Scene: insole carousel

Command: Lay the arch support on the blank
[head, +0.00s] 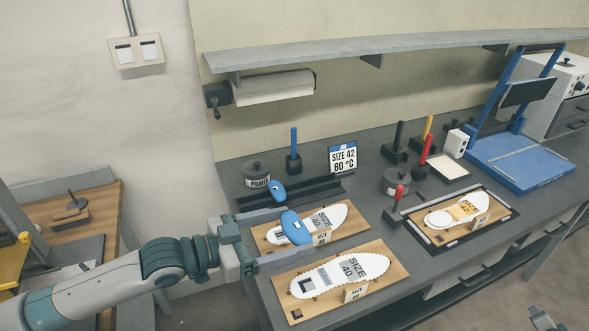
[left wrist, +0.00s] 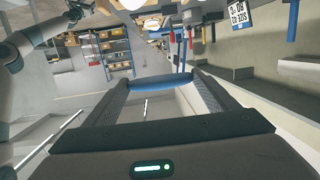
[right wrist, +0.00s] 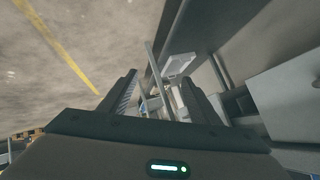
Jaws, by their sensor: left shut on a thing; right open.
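My left gripper (head: 303,229) is shut on a blue oval arch support (head: 293,226), holding it over the rear wooden board. The arch support also shows as a blue strip between the fingertips in the left wrist view (left wrist: 170,81). Below and behind it lies a white insole blank (head: 337,215), partly hidden. A second white blank marked SIZE 40 (head: 322,279) lies on the front board. A third white blank (head: 444,215) lies on a black-edged board at right. Another blue arch support (head: 277,190) rests by the dark rail. My right gripper (right wrist: 157,78) is open and empty, away from the blanks.
A sign reading SIZE 42, 80 °C (head: 343,157) stands behind the boards. A primer pot (head: 257,175), a blue-handled tool (head: 294,151) and several coloured upright handles stand along the back. A blue press (head: 518,163) stands at far right. A shelf (head: 410,46) overhangs the bench.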

